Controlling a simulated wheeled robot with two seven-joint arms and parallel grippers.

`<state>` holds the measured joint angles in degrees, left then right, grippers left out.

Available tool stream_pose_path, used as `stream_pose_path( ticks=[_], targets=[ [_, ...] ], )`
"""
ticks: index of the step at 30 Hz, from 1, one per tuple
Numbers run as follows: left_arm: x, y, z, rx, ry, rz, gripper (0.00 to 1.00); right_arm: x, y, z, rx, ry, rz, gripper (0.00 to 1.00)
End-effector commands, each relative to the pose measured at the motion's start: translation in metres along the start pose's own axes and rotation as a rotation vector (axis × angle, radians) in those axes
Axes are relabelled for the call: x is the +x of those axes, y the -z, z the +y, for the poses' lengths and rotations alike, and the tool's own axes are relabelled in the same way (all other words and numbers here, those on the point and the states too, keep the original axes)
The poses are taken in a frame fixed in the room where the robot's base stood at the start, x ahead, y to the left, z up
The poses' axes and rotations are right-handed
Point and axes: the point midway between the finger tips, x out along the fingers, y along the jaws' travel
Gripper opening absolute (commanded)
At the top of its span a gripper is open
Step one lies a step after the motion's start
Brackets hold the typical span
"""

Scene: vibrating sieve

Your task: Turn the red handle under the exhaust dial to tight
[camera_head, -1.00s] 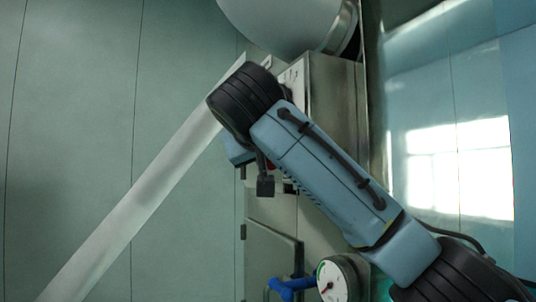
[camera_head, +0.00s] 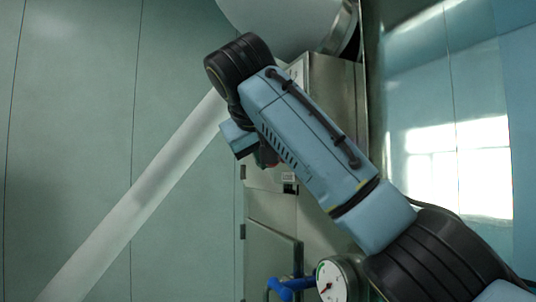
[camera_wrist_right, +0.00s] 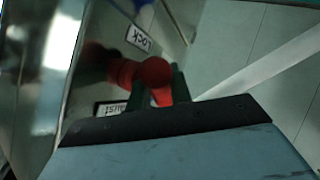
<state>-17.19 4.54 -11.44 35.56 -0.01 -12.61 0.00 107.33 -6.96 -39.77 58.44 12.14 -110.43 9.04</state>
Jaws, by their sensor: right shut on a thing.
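The red handle (camera_wrist_right: 152,76) shows in the right wrist view, with a rounded knob and a darker red part running left to the metal panel. My right gripper (camera_wrist_right: 163,88) is shut on the red handle, its dark green fingers on either side of it. In the head view my right arm covers most of the handle; only a small dark red patch (camera_head: 267,156) shows beside the wrist. A white round dial (camera_head: 331,281) is at the bottom of the head view. My left gripper is not in view.
A blue valve handle (camera_head: 290,286) is beside the dial. The metal cabinet (camera_head: 270,232) is below my wrist.

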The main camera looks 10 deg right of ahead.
Motion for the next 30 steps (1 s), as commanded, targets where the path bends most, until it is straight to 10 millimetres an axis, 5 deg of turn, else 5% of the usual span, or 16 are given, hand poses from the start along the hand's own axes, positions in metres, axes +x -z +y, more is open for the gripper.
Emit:
stream_pose_path(
  ticks=[2,3,5,16,30],
  targets=[
    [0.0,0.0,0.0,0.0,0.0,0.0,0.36,-0.001,0.001,0.0,0.001,-0.001,0.003,0.0],
    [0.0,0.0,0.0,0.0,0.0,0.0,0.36,-0.001,0.001,0.0,0.001,-0.001,0.004,0.23],
    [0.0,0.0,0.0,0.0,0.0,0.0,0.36,-0.001,0.001,0.0,0.001,-0.001,0.004,0.3],
    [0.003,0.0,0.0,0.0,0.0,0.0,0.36,-0.007,0.001,0.0,0.001,-0.001,0.005,0.3],
    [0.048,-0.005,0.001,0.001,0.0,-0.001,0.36,-0.083,-0.003,-0.002,0.002,-0.003,0.006,0.3]
  ],
)
